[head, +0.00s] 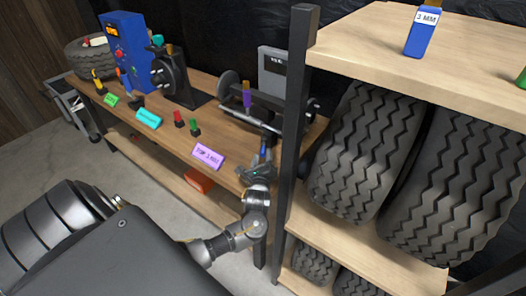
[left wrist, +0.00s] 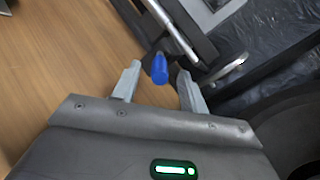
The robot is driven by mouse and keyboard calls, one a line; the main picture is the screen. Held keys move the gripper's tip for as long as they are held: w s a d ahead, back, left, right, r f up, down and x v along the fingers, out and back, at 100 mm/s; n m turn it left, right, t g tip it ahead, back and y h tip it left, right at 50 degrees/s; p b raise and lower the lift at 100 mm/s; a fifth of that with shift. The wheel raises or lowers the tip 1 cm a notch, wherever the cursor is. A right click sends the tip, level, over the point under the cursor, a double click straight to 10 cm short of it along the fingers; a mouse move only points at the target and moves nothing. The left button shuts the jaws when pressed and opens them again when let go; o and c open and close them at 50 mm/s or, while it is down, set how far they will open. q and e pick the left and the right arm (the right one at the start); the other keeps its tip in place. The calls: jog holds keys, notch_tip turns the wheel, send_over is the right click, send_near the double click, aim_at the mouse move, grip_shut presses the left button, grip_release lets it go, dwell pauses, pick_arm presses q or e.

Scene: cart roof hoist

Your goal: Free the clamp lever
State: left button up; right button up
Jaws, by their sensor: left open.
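A small blue handle (left wrist: 160,68) with a rounded end, which looks like the clamp lever, shows in the left wrist view between my left gripper's fingertips (left wrist: 159,72). The fingers stand apart, with gaps on both sides of the handle. In the head view the blue handle (head: 263,149) is a small upright piece at the bench's right end, just above my left gripper (head: 258,163). The gripper hides its lower part. The machine with rollers (head: 245,116) stands behind it. My right gripper is out of view.
The bench (head: 230,136) carries a blue control box (head: 127,50), a dark machine (head: 174,75) and coloured labels, including a purple one (head: 208,155). A shelf post (head: 296,110) stands close right of my left arm. Tyres (head: 357,150) fill the shelf. A blue 3 MM block (head: 421,36) sits on top.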

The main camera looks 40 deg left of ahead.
pick_arm(q)
jog(key=v, duration=0.7)
